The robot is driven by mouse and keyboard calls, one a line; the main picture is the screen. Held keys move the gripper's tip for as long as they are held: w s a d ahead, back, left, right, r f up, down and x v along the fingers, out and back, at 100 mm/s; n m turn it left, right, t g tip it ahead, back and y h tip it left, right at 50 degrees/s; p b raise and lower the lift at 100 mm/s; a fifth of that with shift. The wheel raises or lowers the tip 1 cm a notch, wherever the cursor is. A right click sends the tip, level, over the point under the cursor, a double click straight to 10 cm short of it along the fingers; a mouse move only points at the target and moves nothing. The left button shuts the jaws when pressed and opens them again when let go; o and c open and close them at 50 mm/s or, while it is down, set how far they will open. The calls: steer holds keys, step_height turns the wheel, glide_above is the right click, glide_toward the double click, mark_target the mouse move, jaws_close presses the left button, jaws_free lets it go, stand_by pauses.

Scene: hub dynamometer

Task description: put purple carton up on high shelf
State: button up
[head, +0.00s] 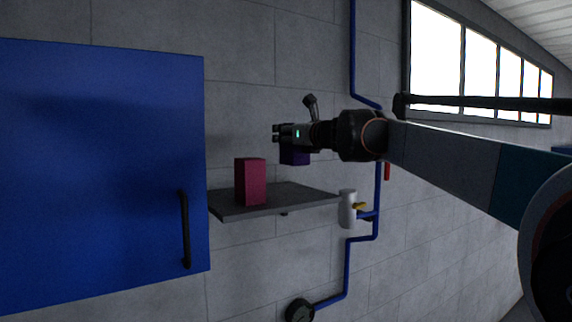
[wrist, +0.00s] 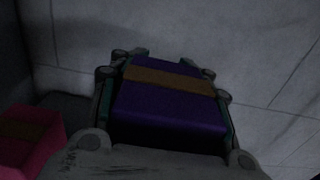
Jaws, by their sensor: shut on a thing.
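The purple carton (wrist: 160,108) has a brown band across it and sits between the fingers of my gripper (wrist: 165,85) in the wrist view. My gripper (head: 283,134) is shut on it. In the head view, the lower part of the purple carton (head: 295,157) shows below the gripper, above the right part of the grey shelf (head: 297,194). A gap seems to lie between carton and shelf, but the exact clearance is hard to judge. The gripper hides the carton's upper part in the head view.
A pink-red carton (head: 250,182) stands upright on the shelf's left part; it also shows at the wrist view's lower left (wrist: 28,140). A blue cabinet door (head: 100,170) with a dark handle is at left. Blue pipes (head: 350,265) and a white cylinder (head: 347,208) are right of the shelf.

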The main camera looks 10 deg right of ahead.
mark_target(287, 164)
steer(key=f, duration=0.4)
steer(key=shift+s+p, duration=0.25)
steer(key=shift+p, duration=0.05)
steer(key=shift+f+p, duration=0.35)
steer(key=shift+f, duration=1.95)
steer(key=shift+f, duration=0.15)
steer(key=o, duration=1.2)
steer(key=shift+o, duration=0.2)
